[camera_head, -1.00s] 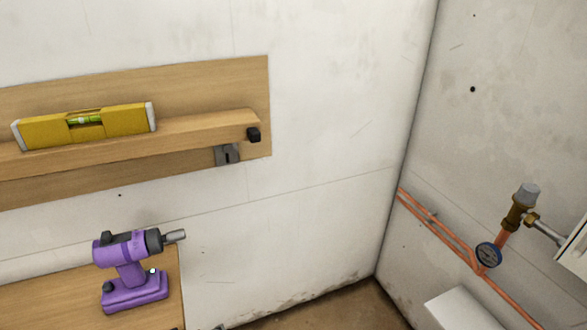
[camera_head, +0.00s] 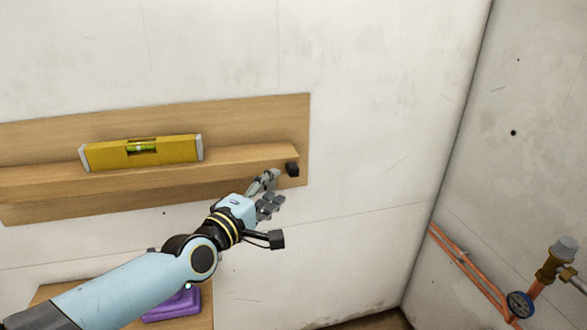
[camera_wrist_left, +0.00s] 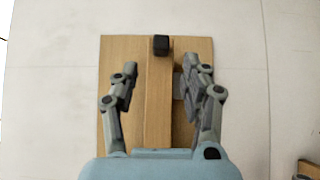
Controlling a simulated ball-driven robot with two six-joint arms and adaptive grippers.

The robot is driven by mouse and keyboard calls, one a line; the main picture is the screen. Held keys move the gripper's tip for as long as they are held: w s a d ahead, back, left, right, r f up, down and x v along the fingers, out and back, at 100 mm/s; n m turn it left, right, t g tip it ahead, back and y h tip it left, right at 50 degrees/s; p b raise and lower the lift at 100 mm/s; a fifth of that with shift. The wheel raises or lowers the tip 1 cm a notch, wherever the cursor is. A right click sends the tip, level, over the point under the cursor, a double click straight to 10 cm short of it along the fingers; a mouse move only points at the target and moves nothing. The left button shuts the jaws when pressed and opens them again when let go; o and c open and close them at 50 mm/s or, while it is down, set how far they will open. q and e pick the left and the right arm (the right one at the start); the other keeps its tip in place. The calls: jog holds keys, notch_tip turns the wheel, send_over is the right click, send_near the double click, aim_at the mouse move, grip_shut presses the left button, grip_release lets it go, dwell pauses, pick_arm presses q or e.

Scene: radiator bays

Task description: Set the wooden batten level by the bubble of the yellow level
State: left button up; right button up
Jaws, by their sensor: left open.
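The wooden batten (camera_head: 240,160) runs along a wooden backboard (camera_head: 250,113) on the white wall, with a black knob (camera_head: 292,169) at its right end. The yellow level (camera_head: 142,152) lies on the batten. Its green vial (camera_head: 141,147) shows, but the bubble is too small to place exactly. My left gripper (camera_head: 270,190) is just below the batten's right end, near the knob. In the left wrist view its open fingers (camera_wrist_left: 160,80) stand either side of the batten (camera_wrist_left: 159,105), with the knob (camera_wrist_left: 161,45) beyond the tips. My right gripper is out of view.
A purple drill (camera_head: 172,305) on a wooden surface (camera_head: 205,315) at the lower left is mostly hidden by my left arm. Copper pipes (camera_head: 470,273) and a gauge (camera_head: 520,304) are on the right wall. The wall right of the backboard is clear.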

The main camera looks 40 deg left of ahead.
aim_at(289, 173)
pick_arm(q)
jog(key=w, duration=0.3)
jog(key=w+b, duration=0.1)
jog(key=w, duration=0.2)
jog(key=w+b, duration=0.1)
jog(key=w, duration=0.2)
jog(key=shift+w+a+f, duration=0.1)
jog(key=shift+a+f, duration=0.1)
jog(key=shift+a, duration=0.2)
grip_shut()
jog(key=shift+r, duration=0.15)
